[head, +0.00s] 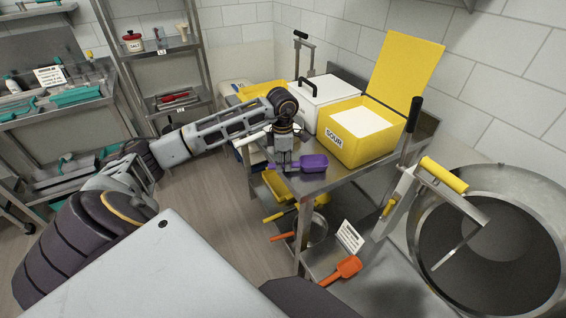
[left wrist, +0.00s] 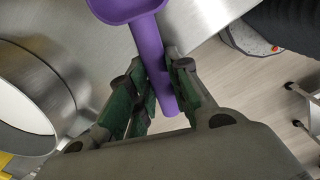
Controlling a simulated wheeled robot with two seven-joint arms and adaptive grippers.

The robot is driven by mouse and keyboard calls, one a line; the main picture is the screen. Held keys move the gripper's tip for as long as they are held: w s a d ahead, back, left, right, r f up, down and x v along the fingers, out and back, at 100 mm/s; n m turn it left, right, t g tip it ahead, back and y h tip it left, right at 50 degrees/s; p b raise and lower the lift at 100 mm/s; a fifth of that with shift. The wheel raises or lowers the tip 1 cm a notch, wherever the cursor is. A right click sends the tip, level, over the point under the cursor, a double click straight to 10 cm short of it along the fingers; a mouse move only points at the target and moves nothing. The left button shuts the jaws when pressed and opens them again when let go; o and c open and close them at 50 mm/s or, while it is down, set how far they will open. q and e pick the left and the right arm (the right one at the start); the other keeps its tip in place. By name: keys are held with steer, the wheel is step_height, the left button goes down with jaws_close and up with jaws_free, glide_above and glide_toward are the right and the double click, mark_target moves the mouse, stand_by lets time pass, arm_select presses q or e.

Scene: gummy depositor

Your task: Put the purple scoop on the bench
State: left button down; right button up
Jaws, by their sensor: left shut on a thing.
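The purple scoop (head: 314,163) is at the near left edge of the steel bench (head: 343,176), in front of the yellow SOUR box. My left gripper (head: 282,166) is shut on the scoop's handle. In the left wrist view the handle (left wrist: 149,45) passes between the two green-padded fingers (left wrist: 152,88), with the scoop's bowl pointing away over a steel surface. I cannot tell whether the scoop touches the bench top or is held just above it. My right gripper is not in view.
The open yellow SOUR box (head: 345,148) and a white box (head: 318,98) take up much of the bench. An orange scoop (head: 342,270) lies on a lower shelf by a sign (head: 349,237). A large steel kettle (head: 490,235) stands right. Bare bench shows along the front.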

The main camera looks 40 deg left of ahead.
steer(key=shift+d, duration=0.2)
arm_select(q)
steer(key=shift+f, duration=0.1)
steer(key=c, duration=1.3)
jaws_free()
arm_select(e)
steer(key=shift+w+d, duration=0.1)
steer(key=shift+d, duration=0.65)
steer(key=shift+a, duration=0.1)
